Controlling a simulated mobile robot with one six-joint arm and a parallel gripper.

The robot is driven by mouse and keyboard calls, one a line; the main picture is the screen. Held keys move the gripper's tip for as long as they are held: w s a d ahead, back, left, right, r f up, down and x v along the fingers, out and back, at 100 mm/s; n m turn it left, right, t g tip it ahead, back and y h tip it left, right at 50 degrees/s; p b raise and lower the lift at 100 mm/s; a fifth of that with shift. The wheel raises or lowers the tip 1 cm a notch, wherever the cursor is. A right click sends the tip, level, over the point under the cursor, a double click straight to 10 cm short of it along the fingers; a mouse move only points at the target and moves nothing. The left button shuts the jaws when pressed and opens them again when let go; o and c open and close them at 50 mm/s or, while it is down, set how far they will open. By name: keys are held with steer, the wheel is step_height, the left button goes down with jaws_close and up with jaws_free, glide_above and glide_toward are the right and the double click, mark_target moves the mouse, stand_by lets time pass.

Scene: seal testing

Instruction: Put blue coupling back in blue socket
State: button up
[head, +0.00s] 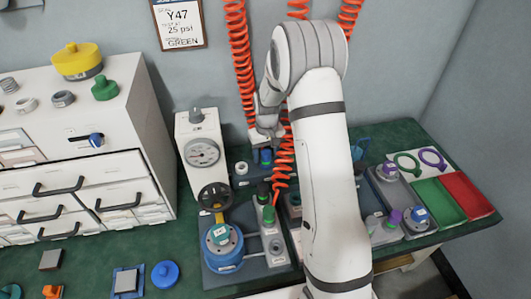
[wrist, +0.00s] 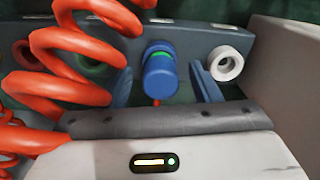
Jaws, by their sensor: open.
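The blue coupling (wrist: 160,78) is a short blue cylinder in the middle of the wrist view. It stands at the grey rack (wrist: 190,40), with a blue and green collar at its far end. Whether it is fully seated in the blue socket cannot be told; the coupling hides the socket. My gripper (wrist: 161,86) is open, with one blue finger on each side of the coupling and a visible gap to both. In the head view my gripper (head: 264,138) is above the rack area, partly hidden by my arm and red hoses.
A green-ringed socket (wrist: 88,58) and a white-ringed socket (wrist: 226,63) flank the coupling. A coiled red hose (wrist: 70,55) hangs close on the left. A pressure gauge box (head: 202,150) and a fixture with a black handwheel (head: 215,196) stand left of my gripper.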

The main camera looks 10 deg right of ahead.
step_height(320, 180, up, 8)
steer(key=shift+f+p, duration=0.1)
steer(key=shift+p, duration=0.2)
stand_by(0.6)
steer(key=shift+r, duration=0.2)
steer(key=s+r+t+p, duration=0.1)
steer(key=s+r+p, duration=0.3)
steer(key=s+r, duration=1.05)
steer(key=s+r+m+p, duration=0.1)
steer(key=s+r+p, duration=0.1)
steer(key=s, duration=0.5)
steer(key=s+r+t+p, duration=0.1)
steer(key=s+r+p, duration=0.1)
steer(key=s+r, duration=0.3)
steer(key=s, duration=0.3)
steer(key=shift+r+m+t, duration=0.25)
steer(key=shift+m+t, duration=0.05)
steer(key=shift+m, duration=0.1)
